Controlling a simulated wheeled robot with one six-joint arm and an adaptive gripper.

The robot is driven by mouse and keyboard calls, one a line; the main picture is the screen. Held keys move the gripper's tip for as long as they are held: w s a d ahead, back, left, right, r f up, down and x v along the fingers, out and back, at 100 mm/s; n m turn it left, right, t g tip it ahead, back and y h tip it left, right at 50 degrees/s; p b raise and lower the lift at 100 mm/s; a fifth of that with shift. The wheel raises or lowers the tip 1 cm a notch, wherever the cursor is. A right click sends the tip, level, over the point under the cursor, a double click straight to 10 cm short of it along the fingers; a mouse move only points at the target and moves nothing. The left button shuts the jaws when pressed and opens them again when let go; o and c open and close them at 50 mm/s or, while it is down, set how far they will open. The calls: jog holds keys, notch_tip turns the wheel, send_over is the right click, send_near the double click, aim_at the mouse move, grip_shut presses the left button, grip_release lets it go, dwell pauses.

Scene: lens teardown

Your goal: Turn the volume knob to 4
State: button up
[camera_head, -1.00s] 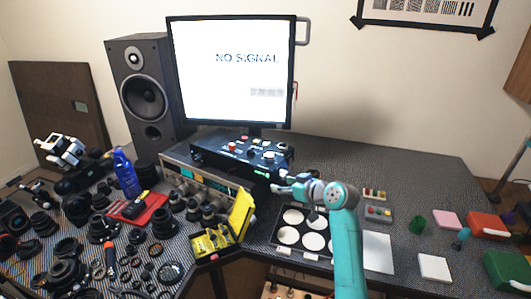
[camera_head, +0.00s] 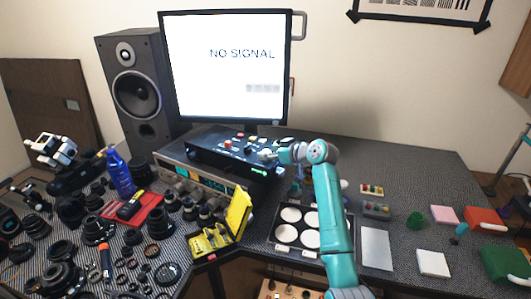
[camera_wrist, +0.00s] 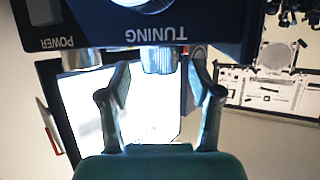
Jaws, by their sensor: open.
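A black control box (camera_head: 230,160) with several knobs and buttons on top sits on a silver unit on the desk. In the wrist view its dark blue panel (camera_wrist: 215,28) fills the top, with POWER and TUNING lettering upside down. A silver knob (camera_wrist: 160,60) stands by the TUNING lettering, between my fingers. No volume label or number scale can be read, so I cannot tell which knob is the volume knob. My gripper (camera_wrist: 160,66) is open, one finger each side of the silver knob, with gaps showing. In the head view my gripper (camera_head: 272,155) is at the box's right end and hides part of it.
A yellow case (camera_head: 236,222) and a tray of white discs (camera_head: 268,236) lie in front. Lens parts crowd the left.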

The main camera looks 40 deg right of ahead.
jog(key=shift+x, duration=1.15)
jog(key=c, duration=1.2)
jog(key=shift+o, duration=0.2)
